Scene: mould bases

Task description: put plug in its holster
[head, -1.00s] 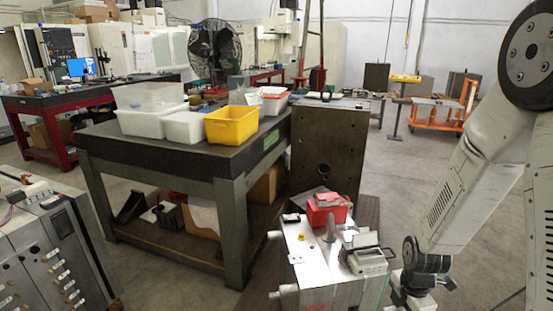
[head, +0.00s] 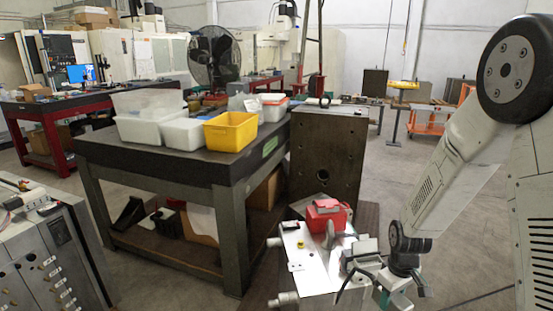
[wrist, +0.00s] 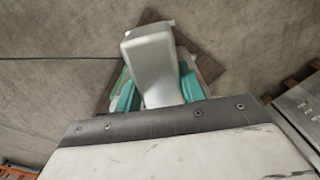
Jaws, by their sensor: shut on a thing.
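My gripper (wrist: 160,92) shows in the wrist view with its teal fingers shut on a pale grey, block-shaped plug (wrist: 149,55). The plug sticks out beyond the fingers, over the floor in the picture. In the head view my gripper (head: 383,297) is low at the right, beside the right side of the light metal mould base (head: 313,270). A grey metal fitting with a dark curved lever (head: 360,257) is at that side, close to the gripper. I cannot tell surely whether it is the holster. The plug is not clearly seen in the head view.
A red box (head: 326,216) sits on top of the mould base. A tall dark steel block (head: 329,155) stands behind it. A heavy table (head: 190,165) with white and yellow bins (head: 231,131) is at the left. Grey floor is open at the right.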

